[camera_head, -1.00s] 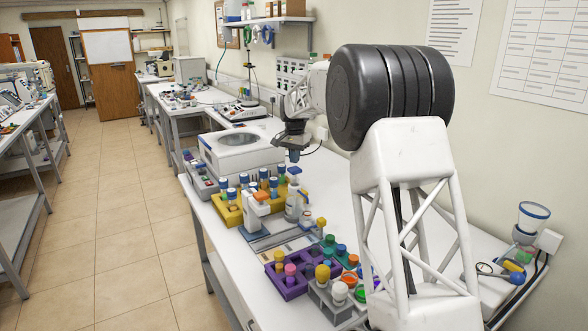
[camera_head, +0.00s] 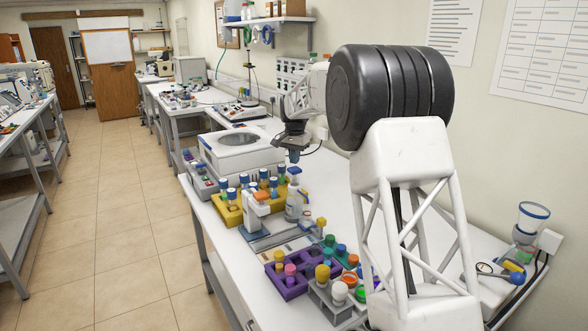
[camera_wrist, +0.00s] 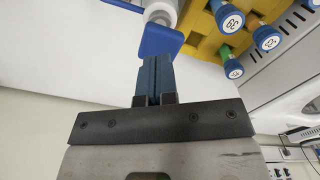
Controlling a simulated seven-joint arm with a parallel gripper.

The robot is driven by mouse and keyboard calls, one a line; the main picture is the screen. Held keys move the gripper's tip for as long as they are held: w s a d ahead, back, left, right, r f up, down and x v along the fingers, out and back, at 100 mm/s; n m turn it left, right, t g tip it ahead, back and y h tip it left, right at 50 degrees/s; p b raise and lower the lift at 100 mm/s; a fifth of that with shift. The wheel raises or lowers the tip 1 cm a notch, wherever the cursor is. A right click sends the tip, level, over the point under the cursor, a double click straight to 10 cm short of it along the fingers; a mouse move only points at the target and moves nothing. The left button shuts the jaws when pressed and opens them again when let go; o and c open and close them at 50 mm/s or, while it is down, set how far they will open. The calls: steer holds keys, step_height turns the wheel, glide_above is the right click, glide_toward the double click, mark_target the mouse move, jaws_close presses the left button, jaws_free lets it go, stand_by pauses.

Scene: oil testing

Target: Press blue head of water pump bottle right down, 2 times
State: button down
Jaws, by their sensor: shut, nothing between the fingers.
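The right pump bottle (camera_head: 294,205) is white and stands upright on the white bench, behind an orange-topped white dispenser (camera_head: 254,210). Its blue head (camera_head: 295,170) is on top. My gripper (camera_head: 293,158) is shut and empty, pointing down just above the blue head in the head view. In the wrist view, my gripper's blue-grey fingertips (camera_wrist: 155,58) overlap the near edge of the blue head (camera_wrist: 160,42). The white bottle body (camera_wrist: 160,10) shows partly beyond it. I cannot tell whether the fingertips touch the head.
A yellow rack (camera_head: 228,214) with several blue-capped tubes stands close left of the bottle. A white machine with a round lid (camera_head: 238,140) is behind it. A purple rack (camera_head: 290,288) and a grey rack with capped vials (camera_head: 330,310) stand in front.

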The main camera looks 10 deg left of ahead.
mark_target(295, 168)
steer(key=shift+f, duration=0.55)
steer(key=shift+f, duration=1.75)
steer(key=shift+r, duration=2.4)
steer(key=shift+f, duration=0.85)
